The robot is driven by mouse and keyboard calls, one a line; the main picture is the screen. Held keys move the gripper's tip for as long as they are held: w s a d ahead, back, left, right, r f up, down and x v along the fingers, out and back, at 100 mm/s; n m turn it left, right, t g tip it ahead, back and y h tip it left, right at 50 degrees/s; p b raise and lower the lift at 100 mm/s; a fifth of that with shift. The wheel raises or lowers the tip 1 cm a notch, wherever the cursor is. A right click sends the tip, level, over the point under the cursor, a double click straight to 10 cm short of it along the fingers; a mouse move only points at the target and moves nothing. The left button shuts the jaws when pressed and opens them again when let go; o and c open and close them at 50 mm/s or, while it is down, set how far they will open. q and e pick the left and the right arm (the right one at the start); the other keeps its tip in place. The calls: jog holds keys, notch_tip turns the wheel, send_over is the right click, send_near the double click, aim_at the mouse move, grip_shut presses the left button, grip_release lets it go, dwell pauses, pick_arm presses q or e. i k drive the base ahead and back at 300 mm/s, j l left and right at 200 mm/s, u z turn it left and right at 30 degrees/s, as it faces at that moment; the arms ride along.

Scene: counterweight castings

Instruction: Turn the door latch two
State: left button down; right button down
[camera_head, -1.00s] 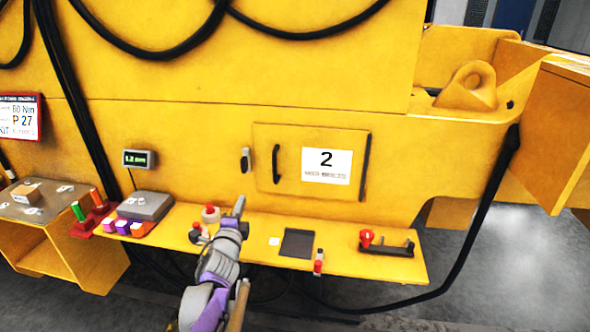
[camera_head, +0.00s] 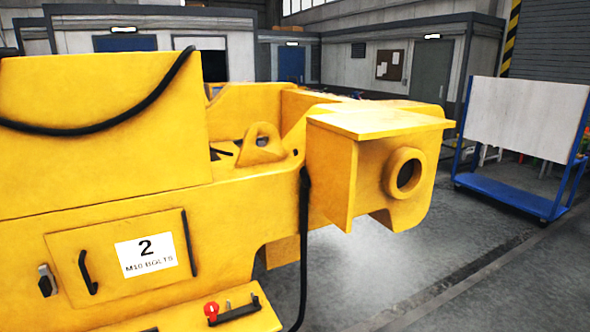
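The door marked 2 (camera_head: 120,290) is a yellow panel set in the side of the yellow casting, at the lower left. It looks shut. It carries a white label (camera_head: 146,256) and a dark upright handle (camera_head: 87,272) near its left edge. The door latch two (camera_head: 46,281) is a small grey and dark piece on the casting just left of the door. A dark hinge strip (camera_head: 189,243) runs along the door's right edge. Neither of my grippers shows in this view.
A yellow shelf (camera_head: 256,316) below the door holds a dark fixture with a red knob (camera_head: 212,310). A black cable (camera_head: 304,245) hangs right of the door. A blue cart (camera_head: 515,200) with a white panel stands at the right. Grey floor (camera_head: 400,270) is open between.

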aim_at(47, 285)
jog(key=u, duration=1.75)
